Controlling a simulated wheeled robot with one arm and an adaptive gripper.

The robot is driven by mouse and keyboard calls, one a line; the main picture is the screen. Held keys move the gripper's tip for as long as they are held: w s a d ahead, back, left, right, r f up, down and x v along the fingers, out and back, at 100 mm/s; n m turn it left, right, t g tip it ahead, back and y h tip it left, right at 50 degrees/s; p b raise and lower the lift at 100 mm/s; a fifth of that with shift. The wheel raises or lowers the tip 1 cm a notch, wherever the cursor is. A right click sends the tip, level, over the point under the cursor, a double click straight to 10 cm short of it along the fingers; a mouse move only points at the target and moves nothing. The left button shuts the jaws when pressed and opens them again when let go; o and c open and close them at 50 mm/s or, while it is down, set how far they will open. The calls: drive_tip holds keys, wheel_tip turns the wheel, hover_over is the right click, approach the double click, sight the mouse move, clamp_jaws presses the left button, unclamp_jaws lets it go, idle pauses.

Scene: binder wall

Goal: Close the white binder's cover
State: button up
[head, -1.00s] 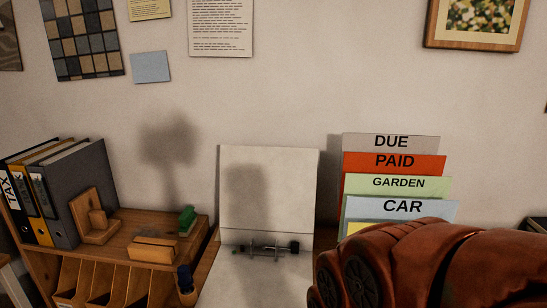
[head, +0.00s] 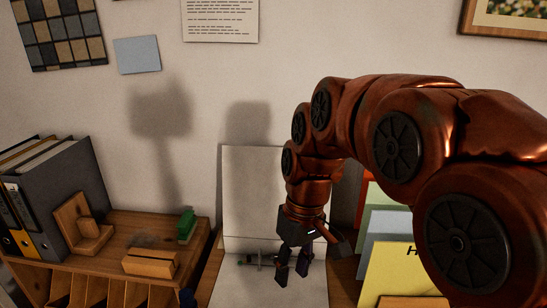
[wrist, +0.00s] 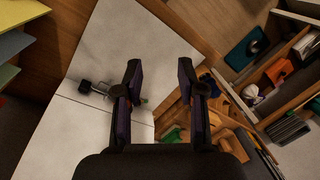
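The white binder lies open. Its upright panel, seemingly the cover (head: 248,190), stands against the wall, and its other panel (head: 235,291) lies flat towards me. A dark metal ring mechanism (head: 247,260) sits near the fold; it also shows in the wrist view (wrist: 95,88). My gripper (head: 292,268) points down in front of the upright panel, over the binder's right part, and hides some of it. In the wrist view my gripper (wrist: 160,85) has its two fingers well apart with nothing held between them. I cannot tell whether a finger touches the binder.
A wooden organizer (head: 120,225) with a green item (head: 186,224) and grey binders (head: 58,190) stands left of the white binder. Labelled coloured folders (head: 395,262) stand to the right, partly behind my arm. The wall is close behind.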

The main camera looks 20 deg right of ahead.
drive_tip(key=w+d+r+n+t+y+p, duration=0.15)
drive_tip(key=w+r, duration=0.25)
drive_tip(key=w, duration=0.5)
drive_tip(key=w+d+r+n+p, duration=0.1)
drive_tip(key=w+r+n+p, duration=0.15)
drive_tip(key=w+r, duration=0.4)
drive_tip(key=n+t+p, duration=0.1)
drive_tip(key=n+p, duration=0.1)
drive_tip(key=n, duration=0.3)
approach(272, 163)
drive_tip(key=s+f, duration=0.1)
drive_tip(key=f, duration=0.1)
drive_tip(key=shift+w+d+n+y, duration=0.1)
drive_tip(key=shift+w+n+y, duration=0.35)
drive_tip(key=shift+w+n, duration=0.1)
drive_tip(key=b+x, duration=0.3)
drive_tip(key=shift+p, duration=0.45)
drive_tip(key=shift+p+x, duration=0.55)
drive_tip(key=shift+x, duration=1.8)
clamp_jaws()
